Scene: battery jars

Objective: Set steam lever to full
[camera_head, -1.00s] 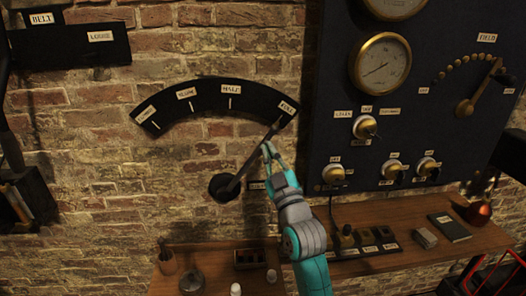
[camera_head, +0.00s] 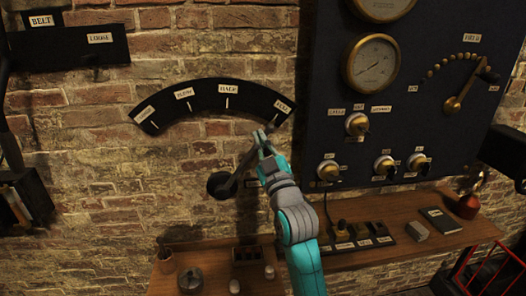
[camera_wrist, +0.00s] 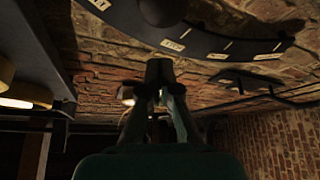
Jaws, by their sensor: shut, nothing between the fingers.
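The steam lever (camera_head: 244,168) is a dark arm on a round pivot (camera_head: 220,185) on the brick wall. It slants up and right toward the FULL label (camera_head: 282,107) at the right end of a black curved scale (camera_head: 208,91). My gripper (camera_head: 262,136), on a teal and grey arm, is in front of the lever's upper part and partly hides it. Whether it touches the lever I cannot tell. In the wrist view, my gripper (camera_wrist: 159,72) is shut and empty, close to the scale (camera_wrist: 195,38) and a label (camera_wrist: 172,45) at its end.
A dark panel with a gauge (camera_head: 377,62), knobs (camera_head: 357,124) and a FIELD lever (camera_head: 460,95) stands close on the right. A wooden shelf (camera_head: 400,258) with small objects runs below. Bare brick wall lies left of the lever.

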